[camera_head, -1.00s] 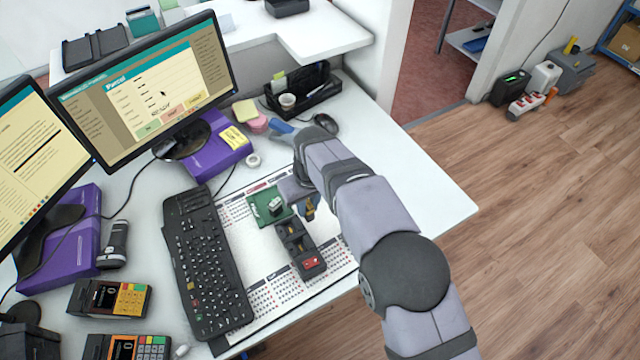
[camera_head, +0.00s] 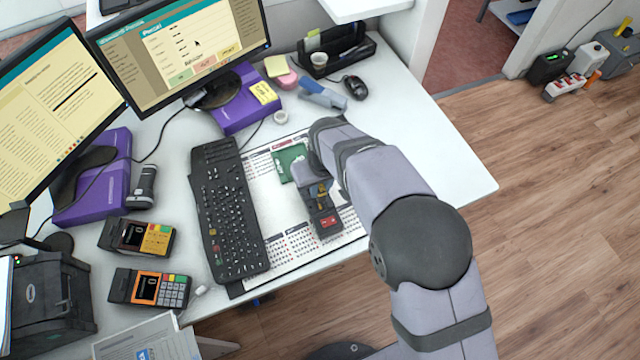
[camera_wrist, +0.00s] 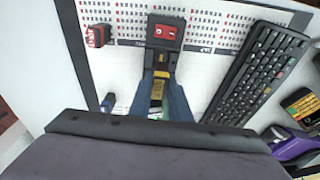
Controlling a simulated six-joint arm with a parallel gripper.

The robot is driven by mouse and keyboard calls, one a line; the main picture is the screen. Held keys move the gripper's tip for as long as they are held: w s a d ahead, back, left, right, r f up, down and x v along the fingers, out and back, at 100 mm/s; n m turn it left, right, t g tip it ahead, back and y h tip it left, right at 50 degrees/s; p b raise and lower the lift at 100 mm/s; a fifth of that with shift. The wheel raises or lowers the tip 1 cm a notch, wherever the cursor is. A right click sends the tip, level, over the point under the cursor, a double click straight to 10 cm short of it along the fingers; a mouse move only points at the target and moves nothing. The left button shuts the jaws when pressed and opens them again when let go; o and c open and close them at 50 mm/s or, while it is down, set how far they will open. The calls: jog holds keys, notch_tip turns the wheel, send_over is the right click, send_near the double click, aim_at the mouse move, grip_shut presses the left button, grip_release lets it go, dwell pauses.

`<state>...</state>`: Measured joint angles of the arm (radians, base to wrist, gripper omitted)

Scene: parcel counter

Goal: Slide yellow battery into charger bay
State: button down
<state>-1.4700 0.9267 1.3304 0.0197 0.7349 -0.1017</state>
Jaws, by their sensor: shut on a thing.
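The dark charger (camera_head: 326,212) lies on the calendar desk mat, with a red block (camera_head: 328,222) at its near end. The charger also shows in the wrist view (camera_wrist: 166,49), with the red block (camera_wrist: 166,32) towards the top. My gripper (camera_head: 318,188) is low over the charger's far part. In the wrist view my gripper (camera_wrist: 159,95) has its blue fingers shut on the yellow battery (camera_wrist: 157,91). The battery is in line with the charger's length. The fingers and wrist hide much of it, and I cannot tell how far it sits in a bay.
A green mat (camera_head: 288,160) lies just beyond the charger. The keyboard (camera_head: 228,205) stands to the left. In the wrist view a red item (camera_wrist: 98,36) and a blue item (camera_wrist: 108,102) lie off to the left. The desk right of my arm (camera_head: 450,175) is clear.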

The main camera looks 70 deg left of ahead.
jog(key=shift+f+b, duration=0.85)
jog(key=shift+f, duration=0.6)
jog(key=shift+f+b, duration=0.8)
jog(key=shift+f, duration=0.5)
dwell(0.6)
jog(key=c, duration=1.6)
grip_release()
jog(key=shift+o, duration=0.2)
jog(key=shift+r, duration=0.1)
jog(key=shift+d+r+b, duration=0.2)
jog(key=shift+r+b, duration=0.1)
jog(key=shift+r, duration=0.9)
jog(key=shift+d+r+b, duration=0.15)
jog(key=shift+r+b, duration=0.1)
jog(key=shift+r, duration=0.9)
jog(key=shift+d+r+b, duration=0.2)
jog(key=shift+r+b, duration=0.1)
jog(key=shift+r, duration=0.9)
